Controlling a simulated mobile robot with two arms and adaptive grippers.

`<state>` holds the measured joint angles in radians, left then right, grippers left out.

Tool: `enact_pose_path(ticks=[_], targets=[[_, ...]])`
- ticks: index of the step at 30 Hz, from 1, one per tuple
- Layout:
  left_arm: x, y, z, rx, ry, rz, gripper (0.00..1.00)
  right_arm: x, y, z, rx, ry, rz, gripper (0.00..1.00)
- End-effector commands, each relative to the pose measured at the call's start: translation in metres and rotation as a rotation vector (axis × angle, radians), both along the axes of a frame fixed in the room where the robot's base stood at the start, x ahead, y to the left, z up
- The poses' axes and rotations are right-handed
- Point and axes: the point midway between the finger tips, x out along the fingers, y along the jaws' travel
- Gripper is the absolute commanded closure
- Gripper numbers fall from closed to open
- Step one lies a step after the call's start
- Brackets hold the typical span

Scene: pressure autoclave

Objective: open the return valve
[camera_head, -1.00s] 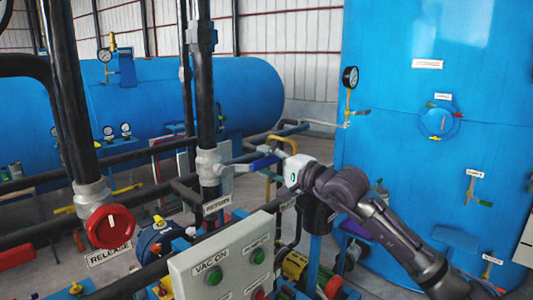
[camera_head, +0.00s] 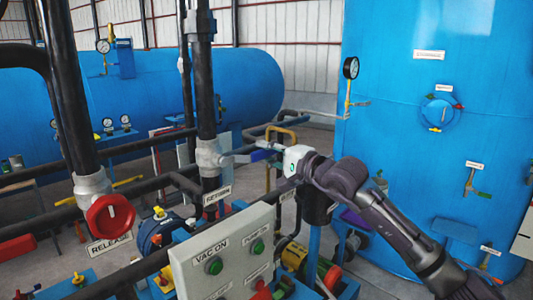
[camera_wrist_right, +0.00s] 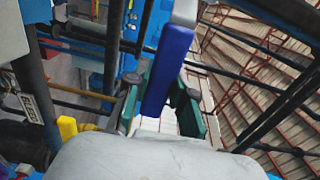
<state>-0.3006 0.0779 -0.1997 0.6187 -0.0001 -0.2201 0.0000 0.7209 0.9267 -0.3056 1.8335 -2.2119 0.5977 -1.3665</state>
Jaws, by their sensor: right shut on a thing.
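The return valve (camera_head: 208,155) is a grey body on a vertical black pipe, above a RETURN label (camera_head: 217,195). Its lever with a blue grip (camera_head: 262,155) points to the right, across the pipe. My right gripper (camera_head: 280,154) is at the outer end of this lever, its arm coming from the lower right. In the right wrist view the blue grip (camera_wrist_right: 167,70) lies between the two dark green finger pads of my right gripper (camera_wrist_right: 163,100), which is shut on it. My left gripper is not in view.
A red RELEASE handwheel (camera_head: 110,217) is at the left. A control box (camera_head: 235,255) with green buttons stands below the valve. A large blue vessel (camera_head: 390,140) rises at the right, and a blue horizontal tank (camera_head: 240,90) lies behind. Dark pipes surround the valve.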

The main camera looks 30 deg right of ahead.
Motion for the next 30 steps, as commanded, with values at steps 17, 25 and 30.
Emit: enact_pose_path(ticks=[17, 25, 30], targets=[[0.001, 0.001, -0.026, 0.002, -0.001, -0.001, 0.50, -0.002, 0.005, 0.036, -0.327, -0.118, -0.003, 1.00], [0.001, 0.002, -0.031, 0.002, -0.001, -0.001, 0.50, -0.007, 0.018, 0.062, -0.570, -0.203, -0.003, 1.00], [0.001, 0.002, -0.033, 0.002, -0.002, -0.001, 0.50, -0.010, 0.028, 0.076, -0.723, -0.256, -0.003, 1.00]])
